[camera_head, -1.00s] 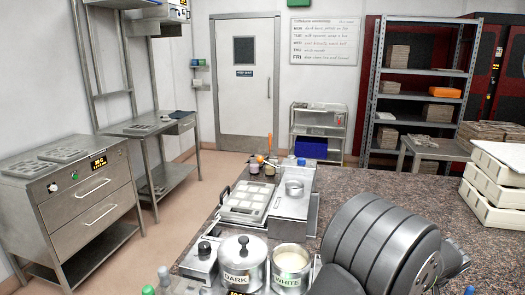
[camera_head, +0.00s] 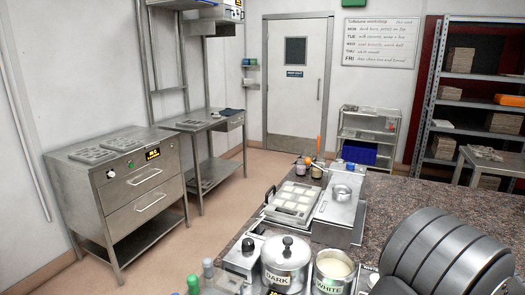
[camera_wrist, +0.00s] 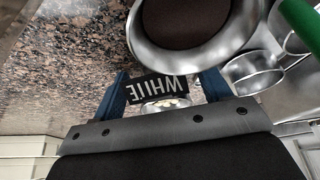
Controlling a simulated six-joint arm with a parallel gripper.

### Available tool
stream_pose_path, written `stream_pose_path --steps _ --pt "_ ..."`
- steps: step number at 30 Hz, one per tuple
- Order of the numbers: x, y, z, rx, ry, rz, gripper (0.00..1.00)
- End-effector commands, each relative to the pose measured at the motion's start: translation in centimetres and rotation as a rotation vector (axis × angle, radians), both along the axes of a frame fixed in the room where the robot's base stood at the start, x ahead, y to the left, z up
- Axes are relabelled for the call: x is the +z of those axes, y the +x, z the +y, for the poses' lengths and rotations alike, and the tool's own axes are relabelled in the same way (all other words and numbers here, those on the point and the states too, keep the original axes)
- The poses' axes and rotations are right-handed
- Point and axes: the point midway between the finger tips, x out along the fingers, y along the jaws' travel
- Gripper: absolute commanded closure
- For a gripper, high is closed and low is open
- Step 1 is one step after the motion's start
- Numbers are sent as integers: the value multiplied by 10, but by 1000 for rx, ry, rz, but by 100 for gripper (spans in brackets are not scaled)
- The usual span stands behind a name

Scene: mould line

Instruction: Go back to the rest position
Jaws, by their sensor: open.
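My gripper (camera_wrist: 165,76) shows in the wrist view, with two blue fingers set wide apart and open. A dark label reading WHITE, upside down, lies in line with the gap between them. I cannot tell how far it is from the fingers. A shiny round metal vessel with a dark brown face (camera_wrist: 188,18) is just beyond them. In the head view, my grey arm fills the lower right and my gripper is out of sight. The pot labelled WHITE (camera_head: 333,285) stands open with pale contents, beside the lidded pot labelled DARK (camera_head: 285,278).
A mould tray (camera_head: 293,202) and a metal unit (camera_head: 336,211) with a small bowl lie behind the pots on the granite counter (camera_head: 400,192). Bottles (camera_head: 208,268) stand at the front left. A drawer cabinet (camera_head: 120,195) is at left. Open floor lies between.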

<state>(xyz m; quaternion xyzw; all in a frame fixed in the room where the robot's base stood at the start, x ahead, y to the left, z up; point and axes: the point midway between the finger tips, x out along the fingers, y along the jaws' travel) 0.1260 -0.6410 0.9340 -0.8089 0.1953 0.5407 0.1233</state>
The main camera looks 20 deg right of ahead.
Motion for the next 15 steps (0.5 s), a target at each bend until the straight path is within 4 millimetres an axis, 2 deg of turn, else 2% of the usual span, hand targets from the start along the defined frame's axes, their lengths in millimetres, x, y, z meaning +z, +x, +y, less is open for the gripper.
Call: stream_pose_path --steps 1,15 --pt "19 -5 -1 -3 -15 -1 30" --pt "106 -37 18 -3 -14 -2 30"
